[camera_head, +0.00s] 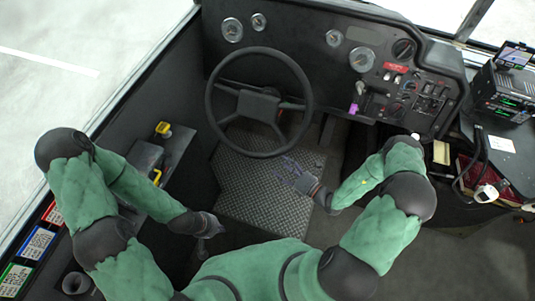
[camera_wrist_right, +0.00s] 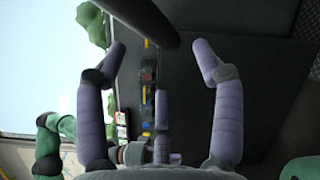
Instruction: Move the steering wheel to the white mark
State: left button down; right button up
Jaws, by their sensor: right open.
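The black steering wheel (camera_head: 211,100) stands in front of the dashboard in the head view, with its hub and spokes in the middle. I cannot make out a white mark on or beside it. My right gripper (camera_head: 292,172) is below the wheel's lower right rim, apart from it in the picture. In the right wrist view my right gripper (camera_wrist_right: 158,48) has its purple fingers spread wide and empty. A dark curved bar (camera_wrist_right: 148,20), likely the wheel's rim, crosses the top between them. My left gripper (camera_head: 212,228) is low at the left, away from the wheel; its fingers are unclear.
The dashboard (camera_head: 340,85) with gauges and switches lies behind the wheel. A side console (camera_head: 150,160) with yellow-topped controls is at the left. A radio unit (camera_head: 510,90) stands at the right. A ridged floor plate (camera_head: 265,195) lies below the wheel.

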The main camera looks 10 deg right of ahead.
aim_at(268, 154)
jog(key=b+x, duration=0.1)
jog(key=x, duration=0.7)
jog(key=shift+a+b, duration=0.1)
jog(key=shift+b, duration=0.3)
grip_shut()
jog(key=shift+n, duration=0.4)
jog(key=f, duration=0.1)
jog(key=f+b, duration=0.1)
jog(key=w+f+b, duration=0.1)
jog(key=shift+d+f, duration=0.4)
jog(key=shift+f, duration=0.15)
jog(key=shift+w+d, duration=0.1)
grip_release()
